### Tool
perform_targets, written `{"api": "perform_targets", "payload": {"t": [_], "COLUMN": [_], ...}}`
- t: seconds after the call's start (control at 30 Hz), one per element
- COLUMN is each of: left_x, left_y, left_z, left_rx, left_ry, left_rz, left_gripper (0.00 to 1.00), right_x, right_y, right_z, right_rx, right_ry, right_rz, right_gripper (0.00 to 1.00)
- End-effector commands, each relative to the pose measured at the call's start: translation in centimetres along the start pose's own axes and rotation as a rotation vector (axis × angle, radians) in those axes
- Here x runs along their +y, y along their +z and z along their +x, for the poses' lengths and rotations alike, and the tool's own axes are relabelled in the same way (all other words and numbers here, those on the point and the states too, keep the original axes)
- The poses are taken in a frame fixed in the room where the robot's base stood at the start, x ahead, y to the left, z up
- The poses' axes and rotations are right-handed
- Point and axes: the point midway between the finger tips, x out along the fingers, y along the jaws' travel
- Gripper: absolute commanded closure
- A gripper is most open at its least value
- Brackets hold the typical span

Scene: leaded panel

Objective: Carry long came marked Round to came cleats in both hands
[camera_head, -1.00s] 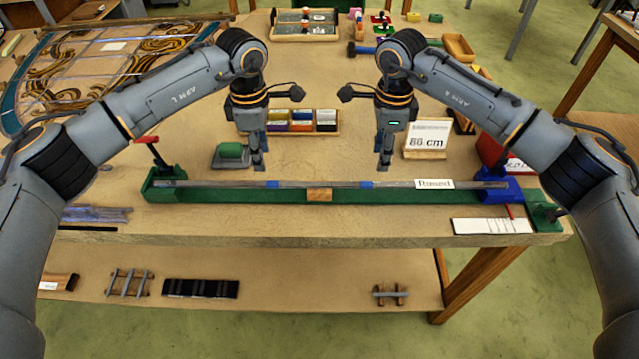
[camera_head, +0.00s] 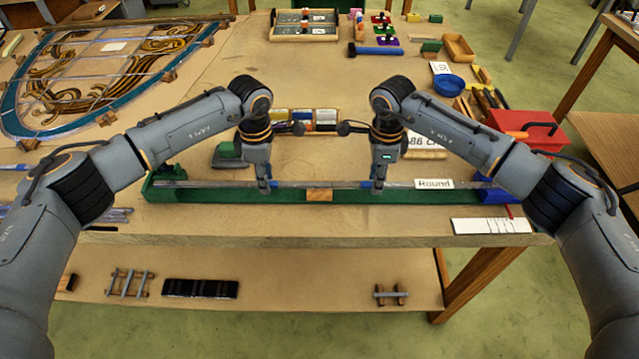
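The long grey came (camera_head: 325,184) marked Round lies along a green trough (camera_head: 230,196) near the table's front edge. Its white label (camera_head: 434,184) reads "Round". My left gripper (camera_head: 265,187) is down at the came left of the wooden block (camera_head: 319,195), its fingertips at the came's height. My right gripper (camera_head: 378,186) is down at the came on the other side of that block. The fingers are too small and edge-on to tell whether they are shut on it. I cannot pick out the came cleats for certain.
A blue block (camera_head: 492,192) stands at the trough's right end. A white ruled card (camera_head: 491,226) lies in front. A green-topped block (camera_head: 228,152) and a colored-box rack (camera_head: 302,118) stand behind. A red toolbox (camera_head: 540,128) is at right. The lower shelf (camera_head: 330,280) holds small racks.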

Motion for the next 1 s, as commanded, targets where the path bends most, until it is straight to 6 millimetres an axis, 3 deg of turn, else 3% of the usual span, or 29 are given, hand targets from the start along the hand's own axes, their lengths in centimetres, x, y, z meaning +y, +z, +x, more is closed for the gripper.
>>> {"api": "perform_targets", "payload": {"t": [0.03,0.1,0.13,0.67,1.0], "left_x": [0.0,0.0,0.0,0.1,0.1], "left_y": [0.0,0.0,0.0,0.0,0.0], "left_z": [0.0,0.0,0.0,-0.6,-3.5], "left_rx": [0.000,0.000,0.000,-0.001,-0.001], "left_ry": [0.000,0.000,0.000,0.002,0.002], "left_rz": [0.000,0.000,0.000,0.000,0.000], "left_gripper": [0.85,0.99,1.00,1.00,1.00], "right_x": [0.0,0.0,0.0,-0.1,0.0], "right_y": [0.0,0.0,0.0,0.0,0.0], "right_z": [0.0,0.0,0.0,-0.5,-3.5], "right_rx": [0.000,0.000,0.000,-0.001,0.000], "right_ry": [0.000,0.000,0.000,-0.001,-0.001], "right_rz": [0.000,0.000,0.000,0.001,0.001], "right_gripper": [0.85,0.99,1.00,1.00,1.00]}}
